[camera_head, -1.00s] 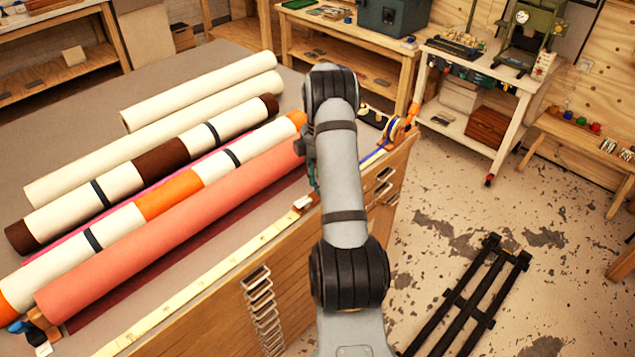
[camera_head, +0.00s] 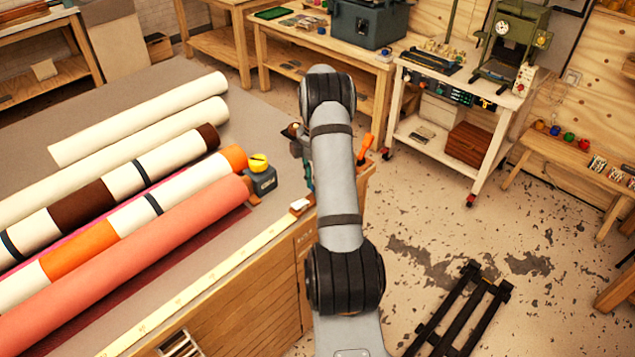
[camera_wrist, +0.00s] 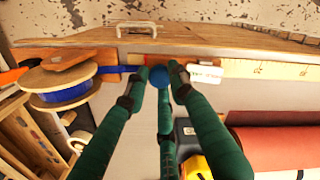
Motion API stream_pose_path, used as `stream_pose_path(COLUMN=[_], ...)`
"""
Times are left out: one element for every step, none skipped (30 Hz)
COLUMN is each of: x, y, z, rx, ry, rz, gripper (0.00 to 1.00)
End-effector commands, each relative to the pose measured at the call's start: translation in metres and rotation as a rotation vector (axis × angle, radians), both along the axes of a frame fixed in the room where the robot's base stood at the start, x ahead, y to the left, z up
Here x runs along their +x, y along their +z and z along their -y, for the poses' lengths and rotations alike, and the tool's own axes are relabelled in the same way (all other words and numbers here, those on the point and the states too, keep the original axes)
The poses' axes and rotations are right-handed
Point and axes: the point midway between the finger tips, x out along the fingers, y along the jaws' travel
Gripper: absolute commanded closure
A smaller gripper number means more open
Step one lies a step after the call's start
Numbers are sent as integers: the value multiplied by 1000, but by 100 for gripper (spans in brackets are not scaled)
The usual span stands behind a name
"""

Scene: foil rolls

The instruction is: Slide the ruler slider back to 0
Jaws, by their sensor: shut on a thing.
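The ruler slider (camera_wrist: 206,74) is a small white labelled block with a reddish part, on the ruler along the table edge. It also shows in the head view (camera_head: 300,206). The pale yellow ruler (camera_wrist: 265,69) runs to the right of the slider in the wrist view, and toward the lower left in the head view (camera_head: 225,258). Its numbers are too small to read.
A wooden spool with blue band (camera_wrist: 60,88) stands left of my gripper in the wrist view. A dark box with a yellow top (camera_head: 260,176) stands near the coral roll (camera_head: 150,245). Several rolls lie on the table. Drawer handles (camera_head: 182,345) stick out from its front.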

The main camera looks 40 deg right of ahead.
Motion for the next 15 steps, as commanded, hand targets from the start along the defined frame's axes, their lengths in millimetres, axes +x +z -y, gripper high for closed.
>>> stream_pose_path(x=[0,0,0,0,0,0,0,0,0,0,0,0,0,0,0], y=[0,0,0,0,0,0,0,0,0,0,0,0,1,1,1], z=[2,2,2,3,3,3,3,4,4,4,4,5,5,5,5], rx=[-3,-3,-5,-5,-6,-6,-7,-7,-8,-8,-8,-9,-9,-10,-10], ry=[1,1,1,1,1,1,1,1,1,1,1,1,1,1,1], rz=[1,1,1,1,2,1,2,2,3,3,2,3,3,4,4], gripper=[100,100,100,100,100,100,100,100,100,100,100,100,100,74,72])
